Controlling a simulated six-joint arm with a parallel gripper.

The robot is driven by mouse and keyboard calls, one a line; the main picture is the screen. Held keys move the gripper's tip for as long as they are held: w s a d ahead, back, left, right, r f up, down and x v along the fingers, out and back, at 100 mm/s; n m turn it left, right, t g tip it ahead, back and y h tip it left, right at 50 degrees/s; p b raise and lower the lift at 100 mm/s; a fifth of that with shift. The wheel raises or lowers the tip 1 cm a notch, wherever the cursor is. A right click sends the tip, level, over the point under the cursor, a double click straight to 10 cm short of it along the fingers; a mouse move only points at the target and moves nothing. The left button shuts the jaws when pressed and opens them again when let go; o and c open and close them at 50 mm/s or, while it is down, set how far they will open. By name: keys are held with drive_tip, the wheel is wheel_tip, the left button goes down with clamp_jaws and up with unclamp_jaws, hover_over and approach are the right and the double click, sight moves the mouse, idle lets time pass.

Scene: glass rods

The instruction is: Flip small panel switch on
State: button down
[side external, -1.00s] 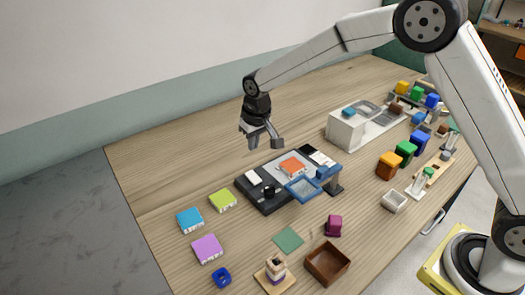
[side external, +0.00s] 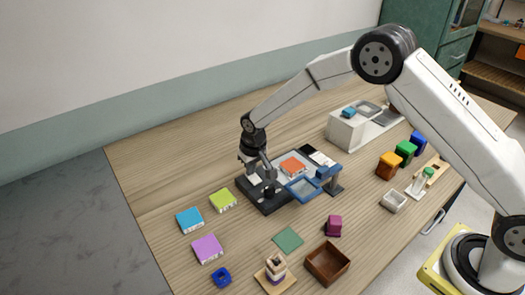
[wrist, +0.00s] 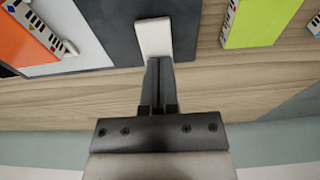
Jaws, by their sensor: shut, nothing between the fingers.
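A dark panel (side external: 262,204) lies on the wooden table in the side view; it also shows in the wrist view (wrist: 112,30). A small white piece on it, which looks like the switch (wrist: 154,38), is at the top centre of the wrist view. My gripper (wrist: 158,64) is shut and empty, with its fingertips at the near end of this white piece. I cannot tell whether they touch it. In the side view my gripper (side external: 268,178) points down low over the panel's left part and partly hides it. The switch's position is unclear.
An orange block (side external: 292,166) and a blue-framed tray (side external: 304,190) are on or beside the panel to the right. Lime (side external: 223,200), blue (side external: 189,219) and purple (side external: 207,249) blocks lie to the left. A brown box (side external: 327,263) stands in front.

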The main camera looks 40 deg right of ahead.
drive_tip(key=shift+f, duration=0.1)
drive_tip(key=shift+w+f, duration=0.1)
drive_tip(key=shift+w, duration=0.05)
idle(0.3)
drive_tip(key=shift+s, duration=0.85)
drive_tip(key=shift+r, duration=0.2)
drive_tip(key=shift+r, duration=0.15)
wheel_tip(320, 180, up, 14)
drive_tip(key=s, duration=0.2)
drive_tip(key=shift+f, duration=0.2)
idle(0.3)
idle(0.4)
